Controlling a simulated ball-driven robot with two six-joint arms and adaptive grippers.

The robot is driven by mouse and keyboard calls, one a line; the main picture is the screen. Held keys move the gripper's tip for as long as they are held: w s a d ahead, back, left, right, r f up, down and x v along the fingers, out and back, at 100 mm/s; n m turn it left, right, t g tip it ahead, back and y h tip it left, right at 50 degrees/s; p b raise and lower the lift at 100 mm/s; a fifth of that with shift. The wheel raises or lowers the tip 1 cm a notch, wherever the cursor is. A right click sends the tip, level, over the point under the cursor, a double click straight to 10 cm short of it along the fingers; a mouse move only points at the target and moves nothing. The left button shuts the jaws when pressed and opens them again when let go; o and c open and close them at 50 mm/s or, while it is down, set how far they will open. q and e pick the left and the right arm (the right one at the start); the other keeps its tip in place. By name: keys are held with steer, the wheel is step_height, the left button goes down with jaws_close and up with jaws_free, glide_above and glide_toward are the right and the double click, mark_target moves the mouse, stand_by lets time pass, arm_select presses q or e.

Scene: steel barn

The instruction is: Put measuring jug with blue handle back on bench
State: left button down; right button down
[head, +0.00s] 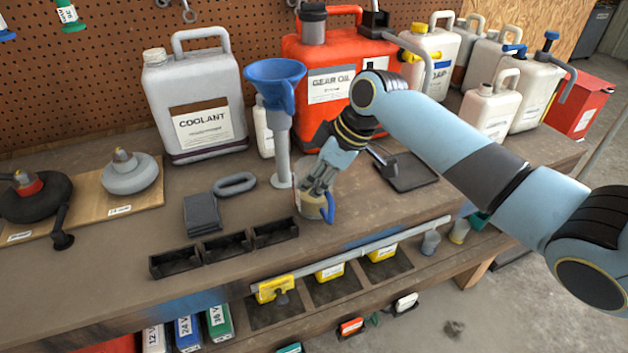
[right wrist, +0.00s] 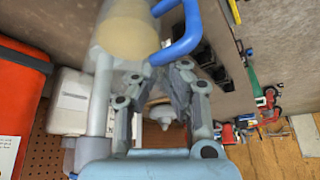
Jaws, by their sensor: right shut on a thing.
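The measuring jug (head: 311,206) is a clear, small vessel with tan contents and a blue handle (head: 328,208). It is at the bench top, in front of the blue funnel's stand; I cannot tell whether its base touches the wood. My right gripper (head: 317,188) reaches down from above and is shut on the jug, partly hiding it. In the right wrist view the jug (right wrist: 130,28) is at the top, beyond the fingers (right wrist: 152,78), with its blue handle to the right. The bench (head: 350,222) is brown wood. My left gripper is not in view.
A blue funnel (head: 275,75) on a grey stand is close behind the jug. A coolant can (head: 195,95) and red gear oil can (head: 330,90) stand behind. Black trays (head: 225,247) lie front left, a dark tray (head: 405,172) right. Bare bench lies right of the jug.

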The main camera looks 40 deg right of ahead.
steer(key=shift+f, duration=0.3)
steer(key=c, duration=1.5)
jaws_free()
steer(key=shift+o, duration=0.2)
steer(key=shift+d+r, duration=0.1)
steer(key=b+v, duration=0.1)
steer(key=v, duration=1)
steer(key=shift+s+r, duration=0.2)
steer(key=shift+r, duration=0.15)
